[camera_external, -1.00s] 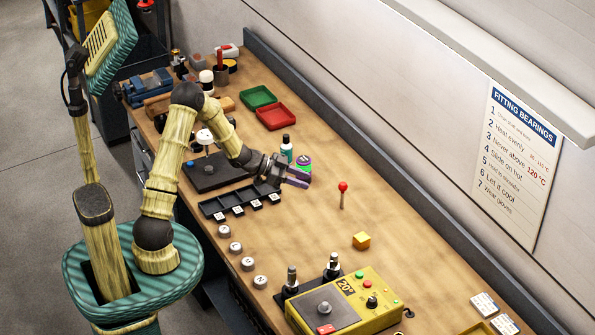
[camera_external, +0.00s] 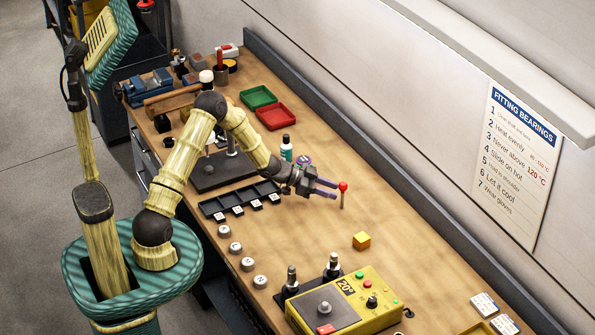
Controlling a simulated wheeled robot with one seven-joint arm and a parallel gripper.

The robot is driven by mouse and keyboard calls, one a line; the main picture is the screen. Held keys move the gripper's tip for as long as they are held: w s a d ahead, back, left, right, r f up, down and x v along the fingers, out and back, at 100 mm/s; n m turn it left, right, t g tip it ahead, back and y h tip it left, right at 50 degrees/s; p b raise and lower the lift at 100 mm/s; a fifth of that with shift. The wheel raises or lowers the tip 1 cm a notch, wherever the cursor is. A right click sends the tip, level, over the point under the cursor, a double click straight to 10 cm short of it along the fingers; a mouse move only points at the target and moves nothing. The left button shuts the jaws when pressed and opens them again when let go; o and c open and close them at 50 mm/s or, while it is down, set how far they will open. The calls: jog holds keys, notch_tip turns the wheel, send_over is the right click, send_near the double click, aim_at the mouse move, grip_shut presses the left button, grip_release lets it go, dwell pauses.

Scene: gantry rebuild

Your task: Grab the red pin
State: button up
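The red pin (camera_external: 343,188) stands upright on the workbench, a red ball head on a thin brown stem. My gripper (camera_external: 334,190) has two purple fingers, spread apart and pointing right at the pin. The fingertips are right beside the pin, near its head and upper stem. I cannot tell whether the stem is between the tips or just beyond them. The gripper holds nothing that I can see.
A green-labelled bottle (camera_external: 286,149) and a red tray (camera_external: 275,117) are behind my gripper. The bench right of the pin is clear.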

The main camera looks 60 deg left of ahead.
aim_at(343, 192)
jog(key=p+x, duration=0.1)
jog(key=x, duration=0.4)
jog(key=shift+w+a, duration=0.15)
jog(key=shift+a, duration=0.05)
grip_shut()
